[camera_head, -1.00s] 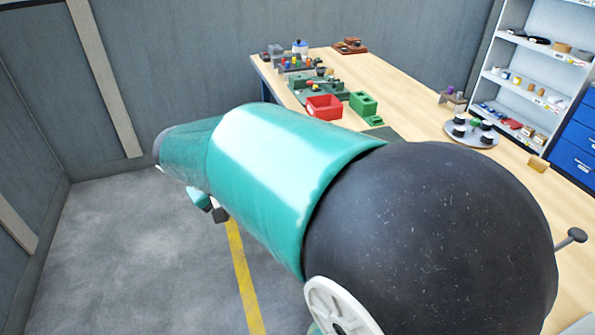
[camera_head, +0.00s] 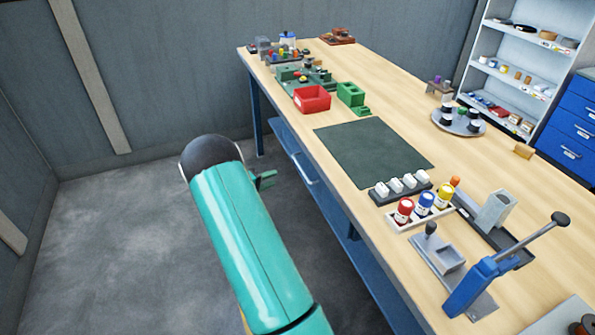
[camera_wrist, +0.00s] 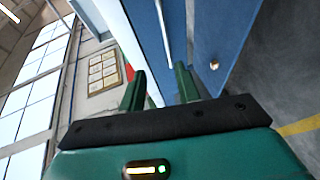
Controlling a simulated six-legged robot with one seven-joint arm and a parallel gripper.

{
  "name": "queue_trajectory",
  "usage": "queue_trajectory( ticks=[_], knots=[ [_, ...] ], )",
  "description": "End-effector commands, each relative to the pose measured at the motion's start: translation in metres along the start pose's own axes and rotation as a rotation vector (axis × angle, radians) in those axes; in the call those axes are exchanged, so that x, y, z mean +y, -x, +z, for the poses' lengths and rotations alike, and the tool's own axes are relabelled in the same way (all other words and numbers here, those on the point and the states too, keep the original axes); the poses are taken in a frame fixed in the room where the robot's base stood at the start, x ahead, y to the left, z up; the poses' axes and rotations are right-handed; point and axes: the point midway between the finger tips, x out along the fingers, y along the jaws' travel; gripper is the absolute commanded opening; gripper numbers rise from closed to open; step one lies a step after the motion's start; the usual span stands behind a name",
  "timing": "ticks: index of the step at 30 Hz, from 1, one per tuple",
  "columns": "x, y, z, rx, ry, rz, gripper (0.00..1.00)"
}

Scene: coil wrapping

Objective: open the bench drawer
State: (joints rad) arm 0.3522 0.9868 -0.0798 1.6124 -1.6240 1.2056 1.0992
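The workbench (camera_head: 385,90) has a wooden top and a blue frame. Its blue drawer front (camera_head: 285,138) is under the left edge, with a pale bar handle (camera_head: 304,168). The drawer looks shut. My gripper (camera_head: 266,180) is left of the handle in the head view, apart from it, partly hidden by my arm. In the wrist view my gripper (camera_wrist: 160,82) shows two green fingers spread apart with nothing between them. Beyond them are a blue panel (camera_wrist: 200,35) and a thin pale bar (camera_wrist: 163,35), which looks like the handle; the distance is unclear.
On the bench are a dark green mat (camera_head: 375,145), a red bin (camera_head: 312,98), several coloured bottles (camera_head: 424,204) and a blue lever press (camera_head: 485,280). A blue drawer cabinet (camera_head: 570,130) stands at the right. The floor (camera_head: 110,240) left of the bench is clear.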

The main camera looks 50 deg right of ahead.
Motion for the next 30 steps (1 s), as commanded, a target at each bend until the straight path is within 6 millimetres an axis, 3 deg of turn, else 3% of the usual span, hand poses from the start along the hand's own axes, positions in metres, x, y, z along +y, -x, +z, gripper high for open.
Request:
queue_trajectory(
  ticks=[4,11,24,30],
  knots=[
    [-0.017,-0.012,-0.002,0.025,0.008,0.027,0.33],
    [-0.017,-0.036,-0.003,0.025,0.007,0.03,0.33],
    [-0.015,-0.121,-0.005,0.025,0.006,0.029,0.33],
    [-0.014,-0.144,-0.006,0.027,0.008,0.029,0.33]
  ],
)
